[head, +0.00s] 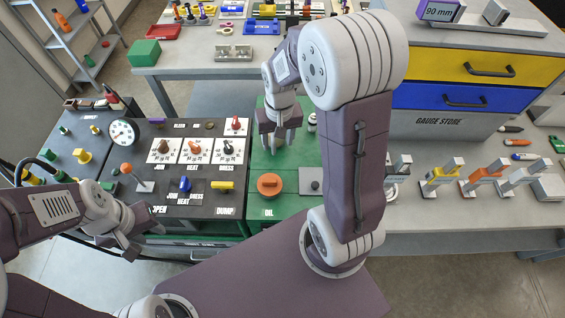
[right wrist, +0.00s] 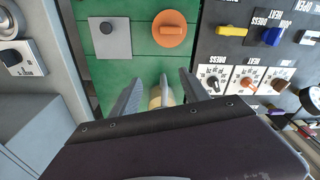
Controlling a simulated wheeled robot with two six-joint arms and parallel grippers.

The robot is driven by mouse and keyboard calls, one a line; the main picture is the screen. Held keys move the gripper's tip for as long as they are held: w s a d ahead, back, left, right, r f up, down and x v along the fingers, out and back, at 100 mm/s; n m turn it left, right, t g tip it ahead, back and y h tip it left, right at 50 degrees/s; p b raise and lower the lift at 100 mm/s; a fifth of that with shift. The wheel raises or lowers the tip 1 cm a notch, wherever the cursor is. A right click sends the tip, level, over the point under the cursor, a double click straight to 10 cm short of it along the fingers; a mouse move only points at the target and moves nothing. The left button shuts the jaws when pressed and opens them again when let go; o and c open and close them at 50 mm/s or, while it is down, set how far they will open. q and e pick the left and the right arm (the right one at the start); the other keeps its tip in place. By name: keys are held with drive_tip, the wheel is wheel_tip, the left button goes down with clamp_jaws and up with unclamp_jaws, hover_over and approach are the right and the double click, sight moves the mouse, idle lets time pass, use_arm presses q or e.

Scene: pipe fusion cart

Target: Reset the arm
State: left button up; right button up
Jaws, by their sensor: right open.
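My right gripper (head: 277,148) points down over the green panel (head: 292,203) marked OIL, behind the orange round cap. In the right wrist view its two fingers (right wrist: 158,95) are apart. A pale tan round part (right wrist: 160,96) shows between them, partly hidden by the gripper body; I cannot tell whether it touches a finger. My left gripper (head: 148,240) hangs low at the front edge of the black control panel (head: 175,203), with its fingers apart and nothing seen between them.
The orange cap (head: 269,184) and a grey plate (head: 311,181) sit on the green panel. A lever with an orange ball (head: 127,168) stands near my left gripper. Several coloured clamp-like tools (head: 483,179) stand on the right bench. A back table (head: 190,72) holds small parts.

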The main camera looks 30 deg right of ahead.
drive_tip(key=s+a+f+n, duration=0.1)
drive_tip(key=s+a+n, duration=0.1)
drive_tip(key=s, duration=0.6)
drive_tip(key=shift+s+a+f+n, duration=0.2)
drive_tip(key=shift+s+a+n, duration=0.15)
drive_tip(key=shift+a, duration=0.45)
idle(0.3)
